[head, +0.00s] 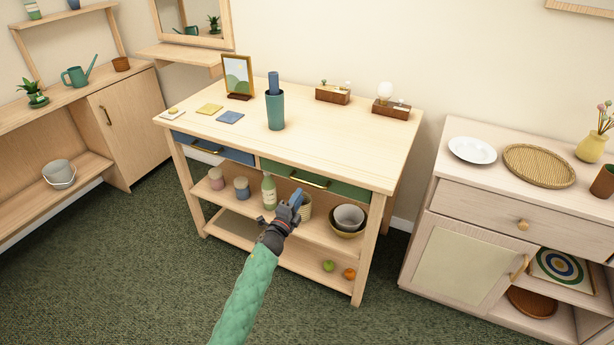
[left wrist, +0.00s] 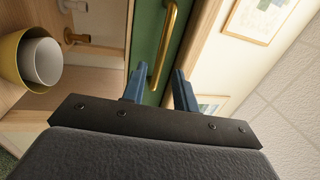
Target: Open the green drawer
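The green drawer (head: 340,186) is in the right half of the wooden table's front, under the top, and looks closed. Its brass bar handle (head: 309,180) runs along its front. In the left wrist view the green drawer front (left wrist: 147,45) and the brass handle (left wrist: 166,45) lie just beyond my fingertips. My left gripper (head: 297,197) is just in front of and slightly below the handle. Its two blue fingers (left wrist: 156,84) are apart, with nothing between them; the handle's near end is close to the gap. My right gripper is not in view.
A blue drawer (head: 213,149) sits left of the green one. The shelf below holds a green bottle (head: 269,191), jars and a bowl (head: 348,218). A teal cup (head: 275,110) stands on the tabletop (head: 320,130). A cabinet (head: 465,240) stands at right. The carpet in front is clear.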

